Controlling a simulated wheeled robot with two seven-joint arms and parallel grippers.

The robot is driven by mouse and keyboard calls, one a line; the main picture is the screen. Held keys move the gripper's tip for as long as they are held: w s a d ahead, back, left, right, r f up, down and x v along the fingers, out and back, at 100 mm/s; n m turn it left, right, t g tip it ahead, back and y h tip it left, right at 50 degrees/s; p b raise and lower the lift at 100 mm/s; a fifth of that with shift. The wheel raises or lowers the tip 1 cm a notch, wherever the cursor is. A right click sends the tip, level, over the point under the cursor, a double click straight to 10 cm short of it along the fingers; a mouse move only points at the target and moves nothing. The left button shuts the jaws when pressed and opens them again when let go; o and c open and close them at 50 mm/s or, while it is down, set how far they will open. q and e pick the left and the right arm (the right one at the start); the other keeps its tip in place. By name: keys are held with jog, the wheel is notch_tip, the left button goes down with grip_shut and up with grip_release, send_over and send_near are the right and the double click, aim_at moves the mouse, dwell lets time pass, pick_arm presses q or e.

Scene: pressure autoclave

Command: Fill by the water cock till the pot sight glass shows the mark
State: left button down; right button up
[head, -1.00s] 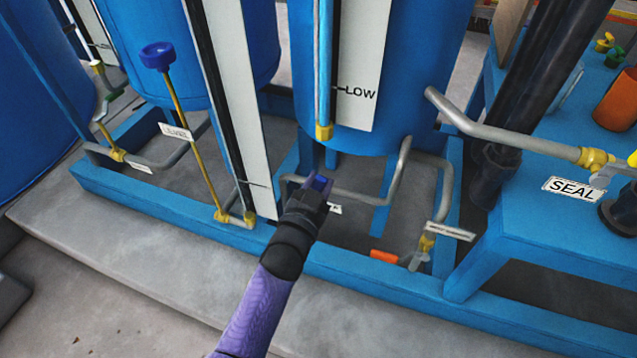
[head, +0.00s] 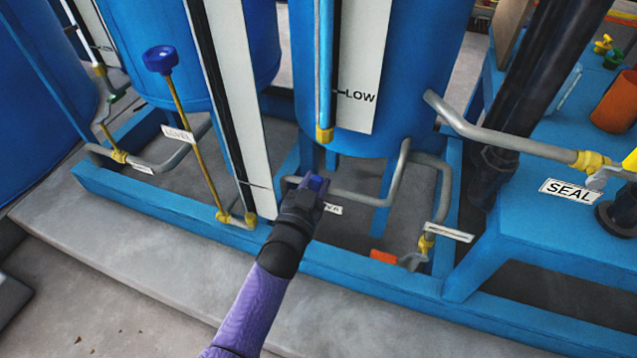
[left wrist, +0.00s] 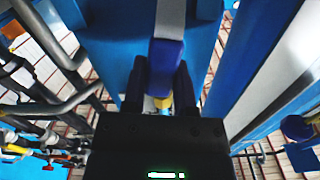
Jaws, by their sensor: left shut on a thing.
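My left gripper (head: 312,188) is shut on a blue handle (left wrist: 166,60) low in front of the blue tank (head: 365,140). The handle sits by a grey pipe, beside a small white tag (head: 333,208) that is partly hidden. A sight tube (head: 325,80) with a yellow lower fitting runs down the tank, next to a white board (head: 360,70) with a LOW mark. My right gripper is not in view.
A blue-knobbed rod (head: 160,60) with a LEVEL tag rises at the left. A blue frame rail (head: 180,205) runs along the front. A grey pipe (head: 480,130) and a SEAL label (head: 570,190) are at the right. The grey floor in front is clear.

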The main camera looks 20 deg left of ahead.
pick_arm(q)
jog(key=shift+a+f, duration=0.1)
jog(key=shift+a, duration=0.05)
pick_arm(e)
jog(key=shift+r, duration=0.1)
pick_arm(q)
jog(key=shift+c, duration=2.2)
grip_release()
jog(key=shift+o, duration=0.2)
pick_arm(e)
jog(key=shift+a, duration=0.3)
pick_arm(q)
jog(key=shift+s, duration=0.2)
jog(key=s+p, duration=0.4)
jog(key=s, duration=0.5)
jog(key=shift+s+a+p, duration=0.15)
jog(key=shift+s+p, duration=0.15)
jog(key=shift+p, duration=0.05)
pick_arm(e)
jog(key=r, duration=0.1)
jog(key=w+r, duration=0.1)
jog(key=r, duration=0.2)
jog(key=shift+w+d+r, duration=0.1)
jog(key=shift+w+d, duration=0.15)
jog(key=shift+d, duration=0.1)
